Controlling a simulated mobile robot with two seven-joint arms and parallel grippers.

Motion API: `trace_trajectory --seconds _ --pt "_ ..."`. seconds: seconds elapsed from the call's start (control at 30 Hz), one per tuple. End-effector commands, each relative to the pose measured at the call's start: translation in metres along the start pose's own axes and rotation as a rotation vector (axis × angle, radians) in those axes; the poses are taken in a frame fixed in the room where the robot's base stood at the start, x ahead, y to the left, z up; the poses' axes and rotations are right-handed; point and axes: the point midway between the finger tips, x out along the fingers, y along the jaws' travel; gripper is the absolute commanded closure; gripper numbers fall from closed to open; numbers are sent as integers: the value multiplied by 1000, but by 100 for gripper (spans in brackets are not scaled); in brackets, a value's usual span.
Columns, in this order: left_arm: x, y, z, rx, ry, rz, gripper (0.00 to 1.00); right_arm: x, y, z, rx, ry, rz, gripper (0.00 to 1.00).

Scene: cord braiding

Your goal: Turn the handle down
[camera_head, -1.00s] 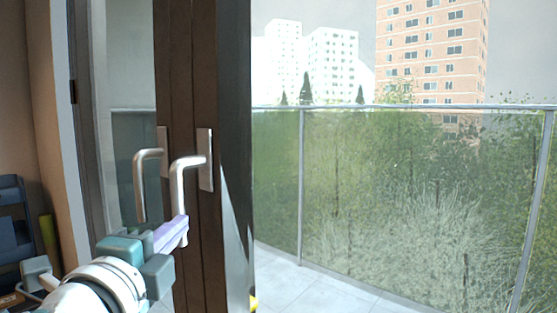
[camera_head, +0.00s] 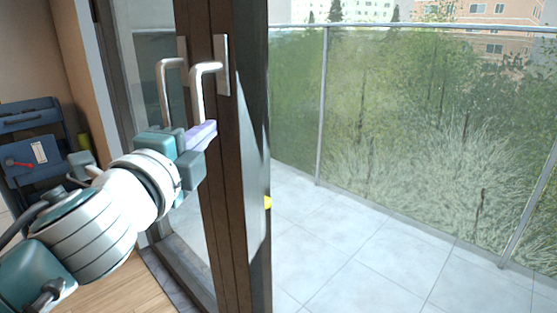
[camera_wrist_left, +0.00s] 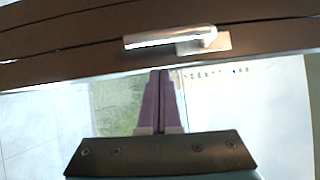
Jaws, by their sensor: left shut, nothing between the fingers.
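The silver lever handle (camera_head: 198,92) sits on a plate on the brown door frame in the head view. Its grip hangs down along the frame. In the wrist view the handle (camera_wrist_left: 170,38) lies along the brown frame, beyond the fingertips. A second, similar handle shape (camera_head: 164,95) shows just left of it; I cannot tell whether it is a reflection. My left gripper (camera_head: 210,128) is shut and empty, its purple fingers by the handle's lower end. In the wrist view the fingertips (camera_wrist_left: 160,74) look apart from the handle. My right gripper is out of view.
The brown door (camera_head: 228,190) stands open onto a tiled balcony (camera_head: 370,250) with a glass railing (camera_head: 390,110). A dark blue case-like object (camera_head: 35,150) stands at the left.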

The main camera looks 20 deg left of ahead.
Motion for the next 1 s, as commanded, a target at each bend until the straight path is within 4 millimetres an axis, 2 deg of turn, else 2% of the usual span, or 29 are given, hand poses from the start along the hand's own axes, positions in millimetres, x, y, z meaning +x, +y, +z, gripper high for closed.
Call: trace_trajectory --seconds 0.3,0.5,0.7,1.0 --pt "-66 1 0 -3 1 3 100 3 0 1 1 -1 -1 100" --pt "-92 0 0 -1 1 2 100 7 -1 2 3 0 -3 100" --pt "-100 -3 0 -1 0 0 100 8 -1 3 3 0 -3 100" --pt "-100 -3 0 -1 0 0 100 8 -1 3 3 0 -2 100"
